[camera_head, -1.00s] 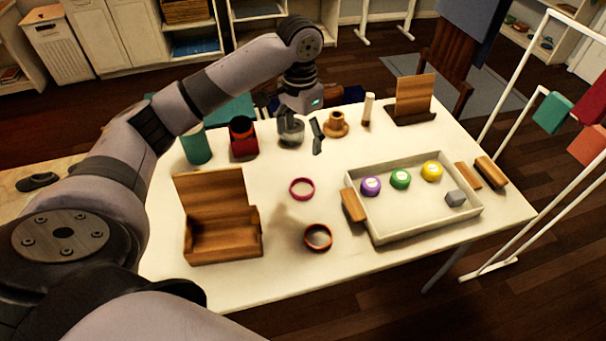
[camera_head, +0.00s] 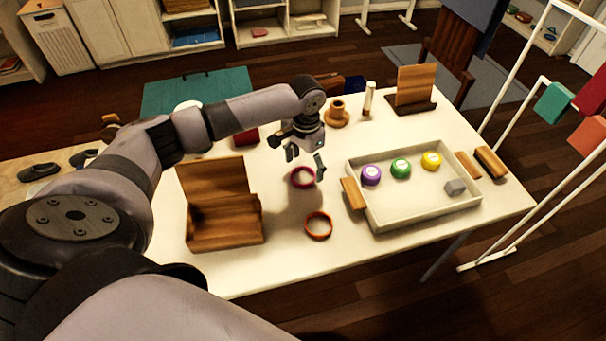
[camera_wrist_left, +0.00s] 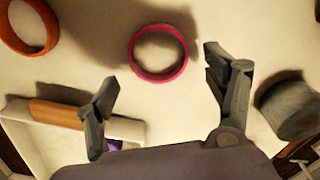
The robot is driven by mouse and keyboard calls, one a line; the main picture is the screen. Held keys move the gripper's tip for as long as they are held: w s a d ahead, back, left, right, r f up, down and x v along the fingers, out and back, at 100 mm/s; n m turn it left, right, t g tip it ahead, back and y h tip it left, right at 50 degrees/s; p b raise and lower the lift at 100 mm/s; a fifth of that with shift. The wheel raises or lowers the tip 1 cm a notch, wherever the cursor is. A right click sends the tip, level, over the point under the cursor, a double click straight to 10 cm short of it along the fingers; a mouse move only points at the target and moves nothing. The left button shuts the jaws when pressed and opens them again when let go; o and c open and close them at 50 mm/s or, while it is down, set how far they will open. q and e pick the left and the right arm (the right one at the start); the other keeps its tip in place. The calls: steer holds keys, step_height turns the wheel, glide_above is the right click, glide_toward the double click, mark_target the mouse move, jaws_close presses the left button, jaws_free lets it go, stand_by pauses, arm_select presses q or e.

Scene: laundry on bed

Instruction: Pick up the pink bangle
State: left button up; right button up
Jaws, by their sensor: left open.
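The pink bangle (camera_head: 302,178) lies flat on the white table, left of the tray. It also shows in the left wrist view (camera_wrist_left: 183,66), ahead of the fingertips and between their lines. My left gripper (camera_head: 306,164) is open and empty just above and behind the bangle. In the left wrist view its two fingers (camera_wrist_left: 160,68) are spread wide, with clear table between them. The fingers do not touch the bangle. My right gripper is in neither view.
An orange bangle (camera_head: 318,225) lies nearer the front. A white tray (camera_head: 420,211) with purple, green and yellow discs and a grey cube stands to the right. A wooden box (camera_head: 225,225) with raised lid stands left. Table around the bangles is clear.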

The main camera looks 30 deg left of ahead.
arm_select(q)
step_height(320, 180, down, 2)
steer(key=shift+w+f, duration=0.1)
steer(key=shift+f, duration=0.1)
steer(key=shift+c, duration=0.5)
steer(key=c, duration=0.9)
steer(key=shift+r, duration=0.1)
